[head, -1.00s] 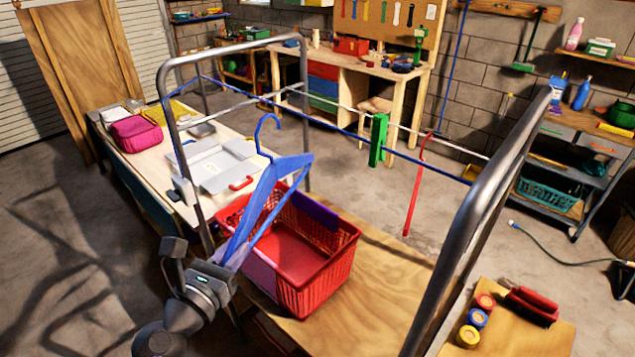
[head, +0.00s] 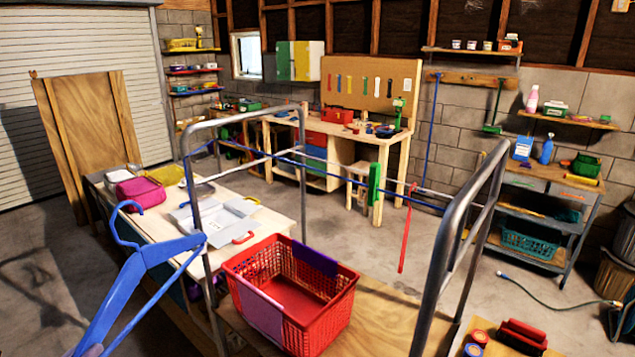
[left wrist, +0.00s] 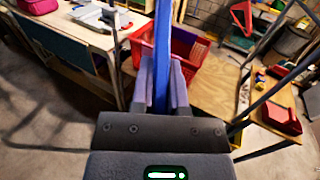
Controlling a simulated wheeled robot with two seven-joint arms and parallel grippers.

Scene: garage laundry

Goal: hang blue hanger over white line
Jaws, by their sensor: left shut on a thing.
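The blue hanger (head: 140,262) is at the left of the head view, tilted, hook up, left of the rack's near left post. My left gripper (left wrist: 161,88) is shut on the blue hanger, which stands between its fingers in the left wrist view. In the head view only a bit of this gripper (head: 92,350) shows at the bottom edge. The white line (head: 428,190) runs across the metal rack, behind a blue line (head: 335,175). The blue hanger is apart from both lines. My right gripper is not in view.
A red hanger (head: 405,235) hangs at the white line. A green peg (head: 373,185) is on the blue line. A red basket (head: 318,318) stands below, between the metal posts (head: 445,255). A table with a pink bag (head: 141,191) is behind left.

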